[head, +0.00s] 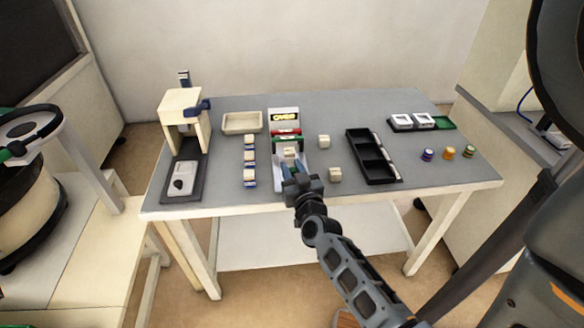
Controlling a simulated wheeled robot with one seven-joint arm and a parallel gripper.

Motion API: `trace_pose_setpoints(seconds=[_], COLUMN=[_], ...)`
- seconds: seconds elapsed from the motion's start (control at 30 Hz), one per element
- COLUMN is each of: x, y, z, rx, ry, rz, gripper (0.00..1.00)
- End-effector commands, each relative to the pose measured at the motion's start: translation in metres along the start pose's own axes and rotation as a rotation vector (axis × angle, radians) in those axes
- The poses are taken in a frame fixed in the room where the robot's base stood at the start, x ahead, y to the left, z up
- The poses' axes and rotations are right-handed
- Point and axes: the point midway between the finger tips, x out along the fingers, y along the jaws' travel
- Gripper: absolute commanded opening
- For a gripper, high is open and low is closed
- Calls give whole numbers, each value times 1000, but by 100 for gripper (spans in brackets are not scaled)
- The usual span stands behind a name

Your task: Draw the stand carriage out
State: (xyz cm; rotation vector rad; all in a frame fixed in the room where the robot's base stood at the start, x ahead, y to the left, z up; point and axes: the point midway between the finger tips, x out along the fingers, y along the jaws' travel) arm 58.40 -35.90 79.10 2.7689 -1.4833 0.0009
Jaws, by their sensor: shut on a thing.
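A cream press-like stand (184,106) with blue clamps is at the left of the grey table. A dark track (171,195) runs forward from under it. A pale carriage-like piece (181,178) with a grey inset lies on the track, in front of the stand. My gripper (291,166) is well to the right of it, low at the pale front part of a signed holder (283,114). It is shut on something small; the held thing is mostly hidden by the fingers. A cream block (290,153) shows just beyond the fingertips; whether they touch it is unclear.
Several cream blocks with blue (249,160) stand in a column left of my gripper. Loose cream blocks (334,174) lie to its right. A black compartment tray (381,174), several coloured spools (449,153) and a shallow cream tray (241,123) also occupy the table (430,185).

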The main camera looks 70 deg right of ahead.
Motion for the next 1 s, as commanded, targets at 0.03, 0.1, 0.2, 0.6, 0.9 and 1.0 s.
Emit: trace_pose_setpoints(seconds=[0.03, 0.1, 0.2, 0.6, 0.9, 1.0], x=[-5, -12, -17, -17, -20, -32], y=[-1, -3, -4, -4, -3, -4], z=[-2, -3, -1, 0, 1, 2], rx=[-1, -1, 0, 0, 0, -1], ry=[-3, -3, -1, -1, -2, -4], rz=[-1, -2, -2, -2, -2, -2], gripper=[0, 0, 0, 48, 48, 48])
